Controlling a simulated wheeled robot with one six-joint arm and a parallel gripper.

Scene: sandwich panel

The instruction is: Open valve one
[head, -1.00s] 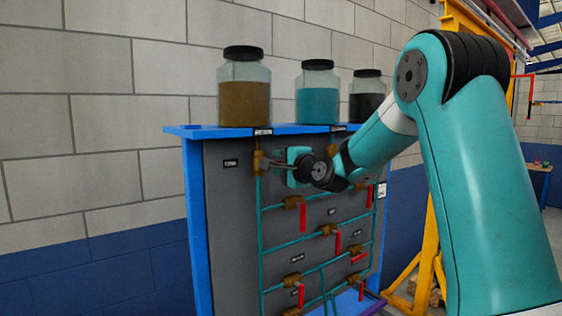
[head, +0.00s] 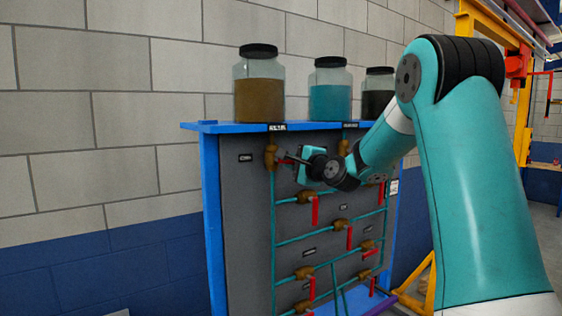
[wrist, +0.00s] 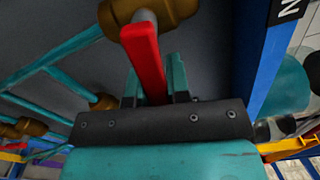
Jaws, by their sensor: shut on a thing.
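The valve at the panel's top left has a brass body (head: 270,155) on a teal pipe. In the wrist view the brass body (wrist: 165,12) is at the top, with its red lever (wrist: 145,55) running down between my gripper's teal fingers. My gripper (head: 291,161) is shut on this red lever, just right of the brass body in the head view. The lever is mostly hidden there and seems to point sideways. The small label (head: 246,157) beside the valve is too small to read.
Other valves with red levers (head: 315,210) hang on the grey panel (head: 240,220) below and right. Jars of brown (head: 259,98), teal (head: 330,98) and black (head: 377,102) contents stand on the blue top shelf (head: 205,127). A yellow frame (head: 524,125) stands at the right.

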